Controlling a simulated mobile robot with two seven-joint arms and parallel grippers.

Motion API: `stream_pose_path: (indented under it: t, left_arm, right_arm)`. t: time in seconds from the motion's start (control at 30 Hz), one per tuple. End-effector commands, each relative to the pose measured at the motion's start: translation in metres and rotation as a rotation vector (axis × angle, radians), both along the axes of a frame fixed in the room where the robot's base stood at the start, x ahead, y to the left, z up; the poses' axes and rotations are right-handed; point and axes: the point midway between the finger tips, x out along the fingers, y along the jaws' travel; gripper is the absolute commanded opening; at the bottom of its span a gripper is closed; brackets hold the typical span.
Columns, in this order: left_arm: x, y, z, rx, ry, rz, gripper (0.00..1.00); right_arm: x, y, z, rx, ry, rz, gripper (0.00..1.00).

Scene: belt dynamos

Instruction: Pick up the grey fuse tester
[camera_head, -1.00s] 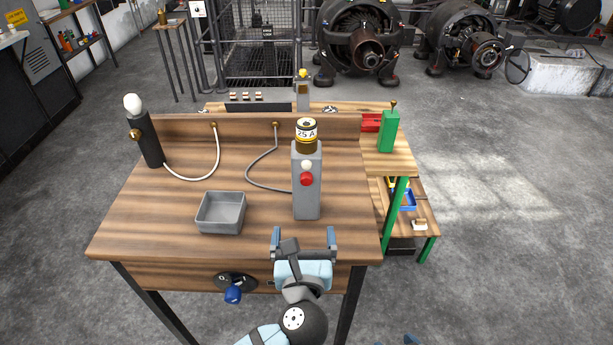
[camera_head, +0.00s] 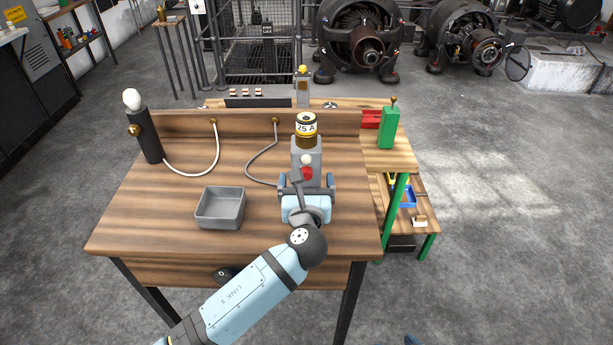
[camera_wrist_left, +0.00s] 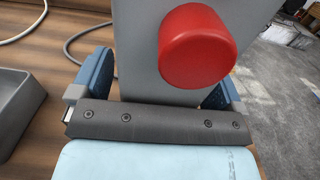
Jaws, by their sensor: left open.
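The grey fuse tester (camera_head: 306,150) stands upright on the wooden workbench, with a fuse marked 25 A (camera_head: 306,128) on top and a white and a red button on its front. A grey cable joins it to the back board. My left gripper (camera_head: 306,183) is at the tester's lower front, open, with one blue finger on each side of the body. In the left wrist view, the tester's grey body (camera_wrist_left: 140,50) and red button (camera_wrist_left: 197,46) stand between the fingers. The arm hides the tester's base.
A grey open tray (camera_head: 220,208) lies left of the tester. A black post with a white bulb (camera_head: 133,101) stands at the bench's left, with a white cable. A green device (camera_head: 389,128) stands on the side shelf at the right.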

Motion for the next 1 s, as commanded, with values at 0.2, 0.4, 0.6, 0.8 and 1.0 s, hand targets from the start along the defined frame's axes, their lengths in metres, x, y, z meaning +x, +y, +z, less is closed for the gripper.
stream_pose_path:
  t: [0.2,0.4,0.6,0.8,1.0]
  left_arm:
    - [0.003,0.000,0.000,0.000,0.000,0.000,0.94]
    - [0.003,0.000,0.000,0.000,0.001,0.000,0.59]
    - [0.003,0.000,0.001,-0.001,-0.002,0.000,0.22]
    - [0.003,0.000,0.002,-0.001,-0.002,0.000,0.22]
    - [0.003,0.000,0.013,-0.004,-0.003,0.000,0.22]
  right_arm:
    - [0.002,0.002,0.003,0.006,-0.005,-0.004,0.65]
    - [0.001,0.003,0.002,0.011,-0.002,-0.007,0.65]
    - [-0.003,0.004,-0.001,0.011,0.008,-0.007,0.65]
    - [-0.005,0.003,-0.003,0.007,0.014,-0.005,0.65]
    - [-0.005,0.000,-0.001,0.001,0.012,0.001,0.65]
